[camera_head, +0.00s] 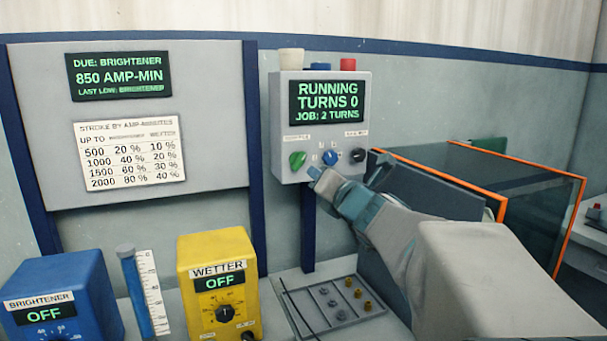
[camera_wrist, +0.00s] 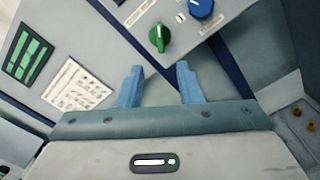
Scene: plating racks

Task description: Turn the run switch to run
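The grey control box (camera_head: 321,125) on the wall has a display (camera_head: 327,102) reading "RUNNING, TURNS 0, JOB: 2 TURNS". Its lower face carries a green knob (camera_head: 297,160), a blue knob (camera_head: 330,157) and a black knob (camera_head: 357,155). Their small labels are too blurred to tell which is the run switch. My gripper (camera_head: 318,173) is just below the knobs in the head view. In the wrist view its blue fingers are apart and empty (camera_wrist: 160,72), with the green knob (camera_wrist: 157,38) beyond the gap and the blue knob (camera_wrist: 201,8) up right.
A yellow wetter box (camera_head: 217,285) and a blue brightener box (camera_head: 62,300), both reading OFF, stand lower left beside a measuring cylinder (camera_head: 145,292). A tray (camera_head: 300,300) with small parts lies under the control box. An orange-edged clear tank (camera_head: 530,185) stands right.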

